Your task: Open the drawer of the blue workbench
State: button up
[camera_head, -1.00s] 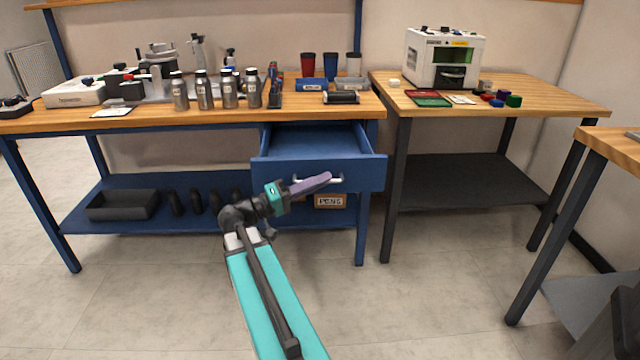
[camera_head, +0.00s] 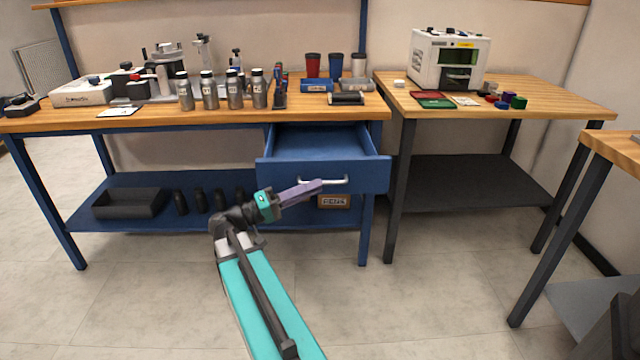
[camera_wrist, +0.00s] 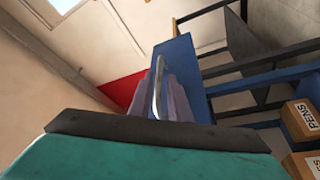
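The blue workbench (camera_head: 180,122) has a wooden top. Its blue drawer (camera_head: 285,177) stands pulled out, with its empty-looking inside showing from above. The drawer has a pale metal handle (camera_head: 338,180) on its front. My gripper (camera_head: 312,188), with purple fingers, is at the handle, its tips overlapping the handle's lower left part in the head view. In the wrist view the handle (camera_wrist: 159,85) shows along the purple fingers (camera_wrist: 180,105), in front of the blue drawer front (camera_wrist: 180,58). I cannot tell whether the fingers touch or close on it.
Several metal bottles (camera_head: 209,90) and cups (camera_head: 336,66) stand on the workbench. A second table (camera_head: 545,95) with a white machine (camera_head: 449,59) stands right. The floor in front is clear.

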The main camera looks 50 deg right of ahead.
jog(key=p+v, duration=0.1)
jog(key=v, duration=0.8)
jog(key=shift+a+p, duration=0.25)
jog(key=shift+p, duration=0.1)
jog(key=shift+f, duration=0.1)
jog(key=s+a+f+n+t+y+p, duration=0.25)
jog(key=a+f+n+y+p, duration=0.35)
jog(key=f, duration=0.5)
jog(key=s+a+f+n+t+y+p, duration=0.1)
jog(key=a+f+n+t+p, duration=0.2)
jog(key=a+f+p, duration=0.5)
jog(key=s+a+f+n+y+p, duration=0.1)
jog(key=s+a+f+y+p, duration=0.4)
jog(key=a, duration=0.6)
jog(key=s+a+f+n+y+p, duration=0.2)
jog(key=s+a+f+y+p, duration=0.3)
jog(key=s+a, duration=0.5)
jog(key=shift+s+a+f+p, duration=0.3)
jog(key=shift+a+f+p, duration=0.15)
jog(key=shift+a+p, duration=0.45)
jog(key=shift+d, duration=0.1)
